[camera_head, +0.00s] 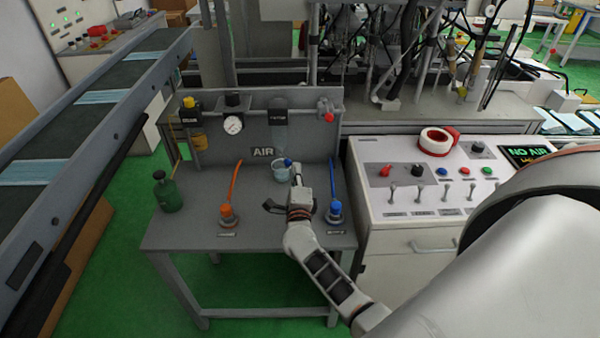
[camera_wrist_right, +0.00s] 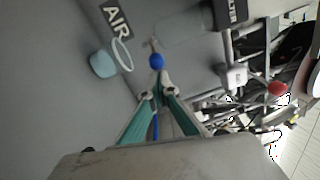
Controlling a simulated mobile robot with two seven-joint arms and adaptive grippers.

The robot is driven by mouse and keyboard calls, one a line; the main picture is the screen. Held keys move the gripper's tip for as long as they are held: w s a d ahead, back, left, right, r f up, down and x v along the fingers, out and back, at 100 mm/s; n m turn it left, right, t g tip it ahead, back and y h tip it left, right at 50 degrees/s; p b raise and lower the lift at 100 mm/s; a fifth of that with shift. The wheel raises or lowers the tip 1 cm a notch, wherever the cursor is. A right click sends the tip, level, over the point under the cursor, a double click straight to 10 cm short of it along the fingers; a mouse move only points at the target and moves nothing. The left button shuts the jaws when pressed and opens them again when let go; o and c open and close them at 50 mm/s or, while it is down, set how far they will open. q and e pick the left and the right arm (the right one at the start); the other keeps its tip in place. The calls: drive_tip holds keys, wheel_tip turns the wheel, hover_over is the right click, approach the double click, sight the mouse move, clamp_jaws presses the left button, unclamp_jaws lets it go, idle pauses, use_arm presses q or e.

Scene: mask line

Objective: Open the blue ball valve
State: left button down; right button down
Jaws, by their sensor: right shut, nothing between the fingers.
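A small blue ball (camera_head: 287,162), the knob that looks like the blue valve's, sits below the filter on the grey panel. It also shows in the right wrist view (camera_wrist_right: 156,61), just beyond my fingertips. My right gripper (camera_head: 296,170) is shut and empty, close in front of the ball; its fingers also show in the wrist view (camera_wrist_right: 157,93). A visible gap lies between tips and ball in that view; I cannot tell its depth. A blue strip shows between the finger links, apparently behind them. My left gripper is not in view.
A pale blue cup (camera_head: 281,174) is beside the ball. An orange fitting (camera_head: 228,214) and a blue fitting (camera_head: 335,212) stand on the grey bench (camera_head: 180,233). A green bottle (camera_head: 167,193) stands left. A control desk (camera_head: 376,212) with "NO AIR" display (camera_head: 525,154) is right.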

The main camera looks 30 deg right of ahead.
drive_tip(key=a, duration=0.2)
drive_tip(key=w+a, duration=0.1)
drive_tip(key=shift+a, duration=0.35)
idle(0.4)
drive_tip(key=shift+s, duration=0.1)
idle(0.8)
